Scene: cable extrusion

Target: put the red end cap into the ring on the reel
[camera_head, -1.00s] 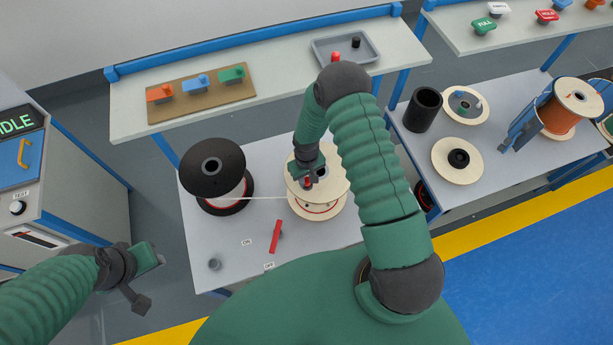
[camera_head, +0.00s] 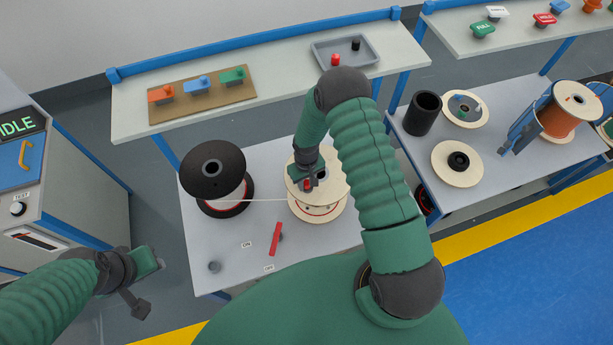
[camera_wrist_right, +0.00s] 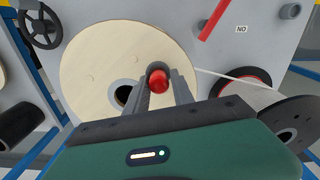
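The red end cap (camera_wrist_right: 158,80) is between the fingertips of my right gripper (camera_wrist_right: 159,84), which appears closed on it. A dark ring (camera_wrist_right: 157,67) shows just behind the cap on the pale reel flange; I cannot tell whether the cap has entered it. The pale reel (camera_head: 330,208) stands on the bench, and my right gripper (camera_head: 307,178) is over its top flange, with the red cap (camera_head: 308,185) visible beneath. My left gripper (camera_head: 145,275) hangs off the bench's left side; its fingers are unclear.
A black reel (camera_head: 212,168) stands to the left, joined to the pale reel by a white strand (camera_head: 265,199). A red lever (camera_head: 275,239) is in front. A grey tray (camera_head: 322,52) on the shelf holds another red piece (camera_head: 335,60) and a black one (camera_head: 356,44).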

